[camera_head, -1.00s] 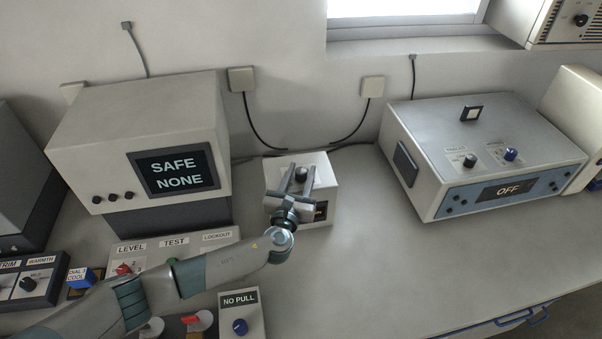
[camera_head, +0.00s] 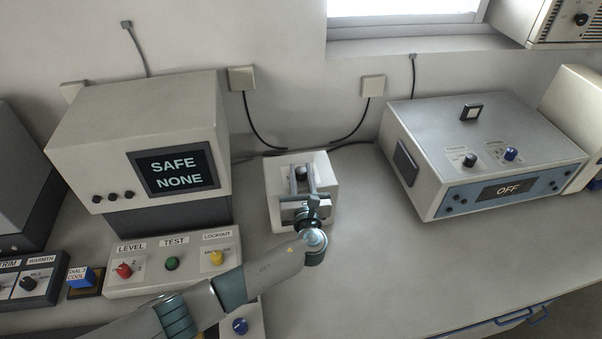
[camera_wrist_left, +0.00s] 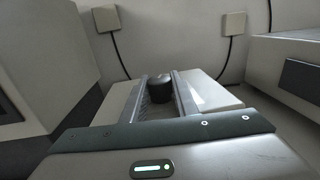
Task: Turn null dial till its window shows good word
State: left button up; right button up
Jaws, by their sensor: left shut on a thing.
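The null dial is a dark round knob (camera_wrist_left: 160,88) on top of a small white box (camera_head: 277,210) in the middle of the bench. In the wrist view the knob stands between the two fingers of my left gripper (camera_wrist_left: 160,92). In the head view my left gripper (camera_head: 302,176) reaches over the box from the front, shut on the dial. The hand covers the front of the box, so the window's word cannot be read. My right gripper is out of view.
A monitor (camera_head: 130,125) reading SAFE NONE stands left. A panel with red, green and yellow knobs (camera_head: 150,285) lies in front of it. A grey unit (camera_head: 440,180) showing OFF stands right.

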pick_arm(q)
jog(key=n+y+b, duration=0.1)
jog(key=y, duration=0.1)
jog(key=n+g+y, duration=0.1)
jog(key=n+y, duration=0.1)
jog(key=shift+d+f+y+b, duration=0.1)
jog(key=shift+f+y+b, duration=0.05)
jog(key=shift+y+b, duration=0.2)
jog(key=shift+n+g+y+b, duration=0.45)
jog(key=shift+n+y, duration=0.15)
jog(key=shift+y, duration=0.15)
jog(key=shift+r, duration=0.2)
jog(key=o, duration=1.1)
jog(key=shift+c, duration=0.2)
